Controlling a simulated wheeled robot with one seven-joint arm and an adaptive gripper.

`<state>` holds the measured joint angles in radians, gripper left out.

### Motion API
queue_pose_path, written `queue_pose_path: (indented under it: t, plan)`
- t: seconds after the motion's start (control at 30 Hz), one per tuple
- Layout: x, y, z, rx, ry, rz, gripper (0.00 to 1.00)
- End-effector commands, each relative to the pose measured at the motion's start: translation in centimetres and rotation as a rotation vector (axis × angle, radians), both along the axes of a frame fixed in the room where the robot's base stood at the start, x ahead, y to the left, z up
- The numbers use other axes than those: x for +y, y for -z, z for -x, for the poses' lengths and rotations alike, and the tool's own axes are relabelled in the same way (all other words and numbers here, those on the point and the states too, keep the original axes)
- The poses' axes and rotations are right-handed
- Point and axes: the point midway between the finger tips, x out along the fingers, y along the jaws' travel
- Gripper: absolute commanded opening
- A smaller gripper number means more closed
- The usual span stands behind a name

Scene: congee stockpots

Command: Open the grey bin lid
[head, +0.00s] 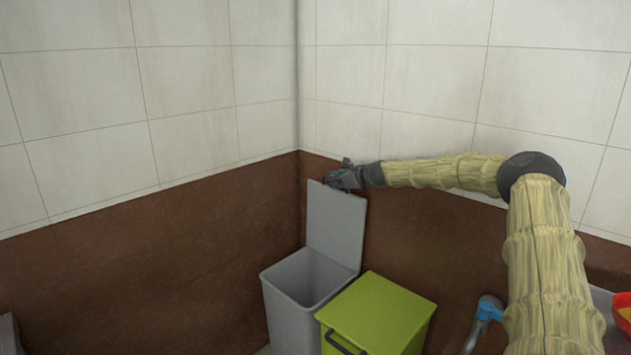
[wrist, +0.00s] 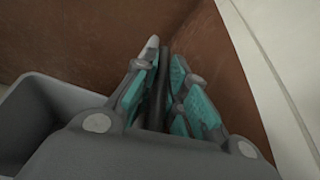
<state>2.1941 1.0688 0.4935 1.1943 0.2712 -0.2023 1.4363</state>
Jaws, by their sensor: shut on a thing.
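The grey bin (head: 302,290) stands in the corner, and its dark inside shows from above in the head view. Its grey lid (head: 336,222) is raised, standing nearly upright at the bin's back edge. My gripper (head: 333,180) is at the lid's top edge. In the wrist view my gripper (wrist: 163,90) has its teal-padded fingers closed around a dark bar, the lid handle (wrist: 162,75). A grey bin part (wrist: 25,110) shows at the left of the wrist view.
A green bin (head: 380,310) with a shut lid and dark handle stands right beside the grey bin. Brown and white tiled walls meet close behind. A blue tap-like fitting (head: 489,308) and a red bowl (head: 623,312) are at the right.

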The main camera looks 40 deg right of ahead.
Motion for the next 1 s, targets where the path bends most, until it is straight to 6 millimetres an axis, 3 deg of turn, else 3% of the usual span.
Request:
queue_pose_path:
  t: [0.2, 0.57, 0.6, 0.7, 1.0]
  plan:
    - [-2.0, 0.4, 0.7, 0.005, 0.012, 0.003, 0.00]
    - [-2.1, 0.5, 0.8, 0.006, 0.012, 0.004, 0.00]
    - [-2.1, 0.5, 0.8, 0.006, 0.012, 0.004, 0.19]
    - [-2.1, 0.6, 0.8, 0.006, 0.012, 0.003, 0.35]
    - [-2.0, 0.7, 0.8, 0.007, 0.011, 0.003, 0.35]
